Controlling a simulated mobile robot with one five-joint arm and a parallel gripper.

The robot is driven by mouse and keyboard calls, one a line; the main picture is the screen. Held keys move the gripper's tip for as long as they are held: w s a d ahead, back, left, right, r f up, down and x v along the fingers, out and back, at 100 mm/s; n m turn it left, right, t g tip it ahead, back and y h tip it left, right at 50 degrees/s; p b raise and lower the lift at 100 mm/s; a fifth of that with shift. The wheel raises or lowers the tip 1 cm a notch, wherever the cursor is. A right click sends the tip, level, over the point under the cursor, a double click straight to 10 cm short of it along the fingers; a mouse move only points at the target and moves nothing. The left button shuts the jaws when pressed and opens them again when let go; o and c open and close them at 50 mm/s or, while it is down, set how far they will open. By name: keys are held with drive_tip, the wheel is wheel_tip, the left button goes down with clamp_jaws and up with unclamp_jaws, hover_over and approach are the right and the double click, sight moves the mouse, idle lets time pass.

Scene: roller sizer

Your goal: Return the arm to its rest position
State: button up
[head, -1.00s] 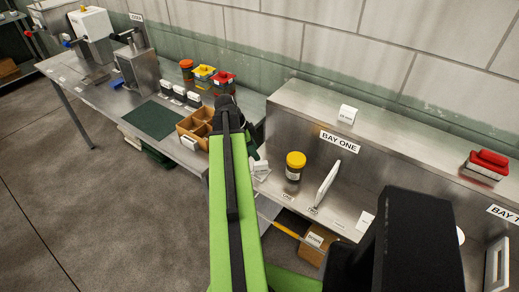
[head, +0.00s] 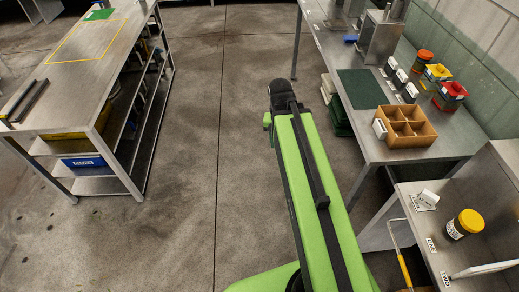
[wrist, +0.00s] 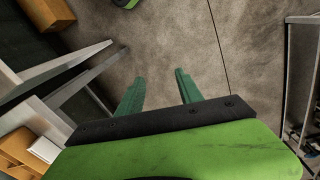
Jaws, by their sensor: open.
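My green arm (head: 315,190) stretches forward over the concrete floor in the head view, in the aisle between two metal benches. The arm's black joint (head: 282,95) is at its far end, and my gripper's fingers are hidden in that view. In the wrist view my gripper (wrist: 158,90) shows two green fingers held apart, with bare floor between and beyond them. Nothing is between the fingers.
The right bench (head: 385,150) holds a wooden divided box (head: 428,140), a green mat and colored containers. A jar with a yellow lid (head: 464,224) stands on the nearer bench. A shelved table (head: 75,115) is at left. The aisle floor (head: 235,60) is clear.

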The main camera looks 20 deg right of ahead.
drive_tip(key=a+n, duration=0.5)
drive_tip(key=a, duration=0.7)
drive_tip(key=shift+w+n+y, duration=0.15)
drive_tip(key=shift+n+y, duration=0.15)
drive_tip(key=shift+y, duration=0.1)
